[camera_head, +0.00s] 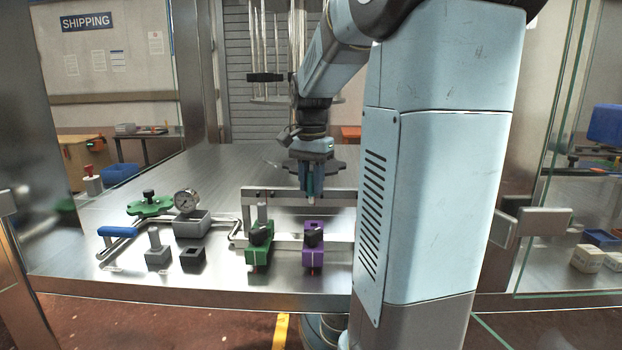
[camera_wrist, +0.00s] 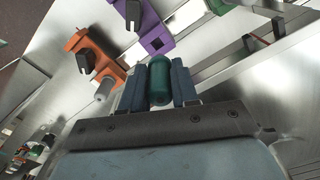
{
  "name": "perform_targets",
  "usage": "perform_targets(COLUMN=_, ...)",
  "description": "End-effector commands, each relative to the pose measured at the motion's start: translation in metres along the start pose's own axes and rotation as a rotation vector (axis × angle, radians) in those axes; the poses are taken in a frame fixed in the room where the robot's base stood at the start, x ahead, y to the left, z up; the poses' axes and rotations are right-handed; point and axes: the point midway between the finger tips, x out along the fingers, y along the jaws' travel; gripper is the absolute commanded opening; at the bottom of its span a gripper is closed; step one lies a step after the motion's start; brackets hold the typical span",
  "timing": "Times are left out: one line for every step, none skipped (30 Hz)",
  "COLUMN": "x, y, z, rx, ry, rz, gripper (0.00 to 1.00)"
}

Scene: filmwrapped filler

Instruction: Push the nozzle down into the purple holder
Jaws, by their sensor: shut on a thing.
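My gripper (camera_head: 311,190) is shut on a dark green cylindrical nozzle (camera_wrist: 159,80), seen between its two fingers in the wrist view. In the head view the nozzle is mostly hidden by the fingers. The purple holder (camera_head: 313,247) stands on the steel bench, below the gripper in the head view. It has a black knob on top. In the wrist view the purple holder (camera_wrist: 160,27) shows an empty square socket near its end, a little beyond the nozzle. The nozzle appears apart from the holder.
A green holder (camera_head: 257,256) with a grey nozzle stands left of the purple one. An orange holder (camera_wrist: 83,42) with a pale nozzle shows in the wrist view. A metal rail (camera_head: 285,194) runs behind the holders. A gauge (camera_head: 186,201) and small blocks stand left.

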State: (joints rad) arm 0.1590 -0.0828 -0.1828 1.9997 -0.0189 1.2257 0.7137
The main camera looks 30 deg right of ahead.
Motion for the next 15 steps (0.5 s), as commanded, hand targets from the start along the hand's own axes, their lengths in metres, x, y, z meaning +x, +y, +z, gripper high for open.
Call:
perform_targets(x=0.0000, y=0.0020, z=-0.0018, rx=0.005, ry=0.000, rz=0.000, gripper=0.00)
perform_targets(x=0.0000, y=0.0027, z=-0.0026, rx=0.008, ry=0.000, rz=0.000, gripper=0.00)
perform_targets(x=0.0000, y=0.0036, z=-0.0034, rx=0.010, ry=0.000, rz=0.000, gripper=0.00)
perform_targets(x=0.0001, y=0.0041, z=-0.0039, rx=0.011, ry=0.000, rz=0.000, gripper=0.00)
perform_targets(x=0.0001, y=0.0046, z=-0.0044, rx=0.013, ry=0.000, rz=0.000, gripper=0.00)
perform_targets(x=0.0000, y=0.0051, z=-0.0048, rx=0.014, ry=0.000, rz=0.000, gripper=0.00)
perform_targets(x=0.0000, y=0.0054, z=-0.0048, rx=0.015, ry=0.000, rz=0.000, gripper=0.00)
perform_targets(x=-0.0001, y=0.0056, z=-0.0047, rx=0.016, ry=0.000, rz=-0.001, gripper=0.00)
perform_targets(x=-0.0001, y=0.0057, z=-0.0043, rx=0.016, ry=0.000, rz=-0.002, gripper=0.00)
perform_targets(x=-0.0002, y=0.0057, z=-0.0037, rx=0.016, ry=0.000, rz=-0.002, gripper=0.00)
perform_targets(x=0.0010, y=0.0057, z=-0.0040, rx=0.017, ry=0.000, rz=-0.002, gripper=0.00)
perform_targets(x=0.0023, y=0.0057, z=-0.0041, rx=0.017, ry=-0.001, rz=-0.002, gripper=0.00)
perform_targets(x=0.0033, y=0.0057, z=-0.0041, rx=0.017, ry=0.000, rz=-0.002, gripper=0.00)
perform_targets(x=0.0045, y=0.0057, z=-0.0041, rx=0.017, ry=-0.001, rz=-0.002, gripper=0.00)
perform_targets(x=0.0062, y=0.0056, z=-0.0041, rx=0.017, ry=-0.001, rz=-0.001, gripper=0.00)
